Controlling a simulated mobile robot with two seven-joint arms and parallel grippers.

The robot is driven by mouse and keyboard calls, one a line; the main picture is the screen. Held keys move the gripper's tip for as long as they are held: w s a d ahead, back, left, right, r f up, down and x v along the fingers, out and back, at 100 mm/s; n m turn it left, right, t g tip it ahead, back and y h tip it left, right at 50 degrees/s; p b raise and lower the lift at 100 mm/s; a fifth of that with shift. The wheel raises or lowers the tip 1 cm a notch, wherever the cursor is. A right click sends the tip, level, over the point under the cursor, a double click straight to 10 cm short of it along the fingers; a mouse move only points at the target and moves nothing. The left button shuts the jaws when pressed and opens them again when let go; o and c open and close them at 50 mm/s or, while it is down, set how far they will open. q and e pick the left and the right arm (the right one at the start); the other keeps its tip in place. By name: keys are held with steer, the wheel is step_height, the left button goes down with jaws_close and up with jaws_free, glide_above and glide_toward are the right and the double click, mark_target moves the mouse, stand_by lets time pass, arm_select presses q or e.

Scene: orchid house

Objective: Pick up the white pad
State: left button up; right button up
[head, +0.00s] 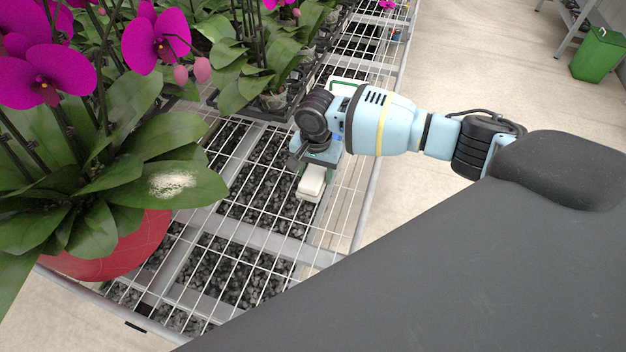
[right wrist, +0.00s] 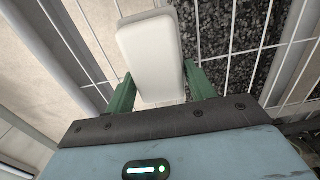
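The white pad (head: 312,180) is a small pale block with rounded corners, low over the wire bench in the head view. In the right wrist view the white pad (right wrist: 152,50) fills the space between the green fingers of my right gripper (right wrist: 160,88) and reaches out past their tips. The fingers lie close against both its sides, with hardly any gap, and appear shut on it. In the head view my right gripper (head: 314,168) is at the pad's far end. Whether the pad touches the bench is not clear. My left gripper is not in view.
The wire bench (head: 250,240) lies over dark gravel. An orchid in a red pot (head: 115,250) stands at the left, its leaves reaching towards the gripper. More orchids in a black tray (head: 262,110) stand behind. A green bin (head: 600,55) is at the far right.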

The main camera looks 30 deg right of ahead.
mark_target(317, 172)
steer(key=c, duration=0.4)
